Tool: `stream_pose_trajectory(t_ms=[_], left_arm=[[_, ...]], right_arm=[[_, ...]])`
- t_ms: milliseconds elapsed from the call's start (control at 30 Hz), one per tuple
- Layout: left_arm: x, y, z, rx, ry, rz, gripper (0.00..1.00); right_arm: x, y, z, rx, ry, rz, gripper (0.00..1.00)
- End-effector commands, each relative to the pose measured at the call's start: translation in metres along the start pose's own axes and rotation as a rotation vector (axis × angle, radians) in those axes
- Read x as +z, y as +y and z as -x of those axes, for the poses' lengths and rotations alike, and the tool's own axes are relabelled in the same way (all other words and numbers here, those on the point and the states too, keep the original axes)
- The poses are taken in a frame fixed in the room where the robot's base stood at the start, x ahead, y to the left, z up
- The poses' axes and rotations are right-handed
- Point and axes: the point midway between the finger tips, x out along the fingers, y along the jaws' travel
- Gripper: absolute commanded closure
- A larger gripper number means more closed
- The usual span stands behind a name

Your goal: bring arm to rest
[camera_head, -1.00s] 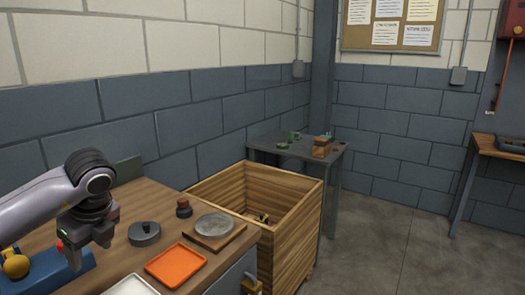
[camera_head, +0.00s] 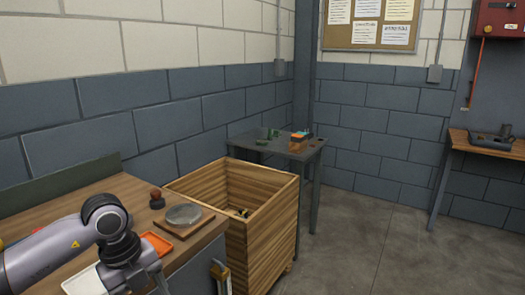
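My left arm comes in from the lower left over the wooden workbench (camera_head: 85,196). Its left gripper (camera_head: 150,287) points down at the bottom edge of the view, in front of the orange tray (camera_head: 157,243) and beside the white tray (camera_head: 83,284). The fingers are cut off by the frame, so their opening and anything between them cannot be seen. My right gripper is out of view.
A round grey disc (camera_head: 184,214) lies on a wooden board, with a dark knobbed piece (camera_head: 156,199) beside it. An open wooden crate (camera_head: 265,235) stands right of the bench. A grey table (camera_head: 270,146) with small items is behind it. The floor (camera_head: 375,245) at right is clear.

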Motion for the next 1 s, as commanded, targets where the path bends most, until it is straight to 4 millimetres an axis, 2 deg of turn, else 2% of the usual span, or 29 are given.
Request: stream_pose_trajectory(t_ms=[33, 100, 200, 300, 433, 500, 567, 633, 733, 867, 967, 1000], left_arm=[[-0.029, -0.009, -0.017, -0.056, 0.117, -0.066, 0.39], [-0.07, -0.023, -0.032, -0.158, 0.278, -0.147, 0.39], [-0.126, -0.042, -0.04, -0.338, 0.505, -0.219, 0.39], [-0.171, -0.058, -0.034, -0.542, 0.706, -0.23, 0.39], [-0.205, -0.075, -0.016, -0.823, 0.91, -0.148, 0.39], [-0.212, -0.083, -0.005, -0.973, 0.986, -0.059, 0.39], [-0.21, -0.088, 0.002, -1.094, 1.03, 0.042, 0.39], [-0.2, -0.091, 0.006, -1.223, 1.055, 0.184, 0.39], [-0.178, -0.09, 0.001, -1.369, 1.044, 0.426, 0.39], [-0.141, -0.072, -0.026, -1.471, 0.953, 0.784, 0.39], [-0.116, -0.045, -0.064, -1.466, 0.837, 1.071, 0.39], [-0.109, -0.031, -0.082, -1.442, 0.785, 1.185, 0.39]], right_arm=[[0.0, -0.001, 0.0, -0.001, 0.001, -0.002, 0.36], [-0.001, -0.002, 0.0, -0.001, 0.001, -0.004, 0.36], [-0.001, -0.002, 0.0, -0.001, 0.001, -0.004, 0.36], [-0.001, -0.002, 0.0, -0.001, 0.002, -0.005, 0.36], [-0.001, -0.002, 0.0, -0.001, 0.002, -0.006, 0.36], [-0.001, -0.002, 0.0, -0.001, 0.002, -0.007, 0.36], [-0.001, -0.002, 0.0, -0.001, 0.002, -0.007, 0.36], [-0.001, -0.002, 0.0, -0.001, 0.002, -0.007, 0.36], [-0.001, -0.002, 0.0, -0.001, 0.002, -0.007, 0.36], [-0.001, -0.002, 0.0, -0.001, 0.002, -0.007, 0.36], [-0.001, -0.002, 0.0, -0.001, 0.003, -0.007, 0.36], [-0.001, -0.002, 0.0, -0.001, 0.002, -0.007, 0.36]])
